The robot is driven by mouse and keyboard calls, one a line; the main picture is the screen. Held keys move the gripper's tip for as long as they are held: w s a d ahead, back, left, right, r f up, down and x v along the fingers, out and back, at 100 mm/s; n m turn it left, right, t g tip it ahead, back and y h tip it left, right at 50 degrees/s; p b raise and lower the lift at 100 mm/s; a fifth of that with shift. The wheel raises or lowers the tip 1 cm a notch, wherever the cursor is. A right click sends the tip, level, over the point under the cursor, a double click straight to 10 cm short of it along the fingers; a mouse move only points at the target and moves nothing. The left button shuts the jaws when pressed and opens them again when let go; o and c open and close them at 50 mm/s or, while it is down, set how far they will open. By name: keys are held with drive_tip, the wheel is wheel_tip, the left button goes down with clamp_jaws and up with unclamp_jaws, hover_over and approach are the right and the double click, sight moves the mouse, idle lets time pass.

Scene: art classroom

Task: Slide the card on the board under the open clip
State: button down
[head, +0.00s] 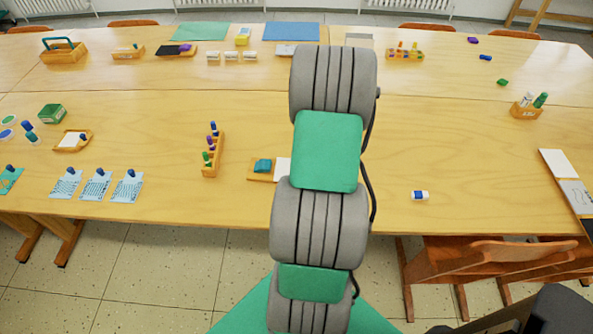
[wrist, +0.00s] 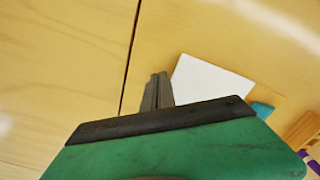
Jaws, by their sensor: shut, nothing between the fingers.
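A small wooden board (head: 252,177) lies near the table's front edge in the head view, partly hidden behind my arm. A teal clip (head: 262,166) sits on it, and a white card (head: 282,170) shows just to its right. In the wrist view the card (wrist: 210,82) is large and flat, with part of the teal clip (wrist: 262,110) at its lower right corner. I cannot tell how far the clip is open. My gripper (wrist: 158,78) is shut and empty, its fingertips beside the card's left edge; I cannot tell if they touch. The head view hides my gripper behind the arm.
A wooden rack of markers (head: 213,155) stands left of the board. A small white and blue jar (head: 420,195) lies to the right. Several blue printed cards (head: 96,186) lie at the front left. The table right of my arm is mostly clear.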

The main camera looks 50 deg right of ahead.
drive_tip(key=shift+w+a, duration=0.85)
drive_tip(key=shift+w, duration=0.2)
idle(1.2)
drive_tip(key=shift+s+d, duration=0.1)
drive_tip(key=shift+s, duration=0.05)
drive_tip(key=shift+s+d, duration=0.4)
drive_tip(key=shift+s, duration=0.1)
wheel_tip(320, 180, up, 7)
drive_tip(key=p, duration=0.4)
drive_tip(key=shift+p, duration=0.4)
idle(0.3)
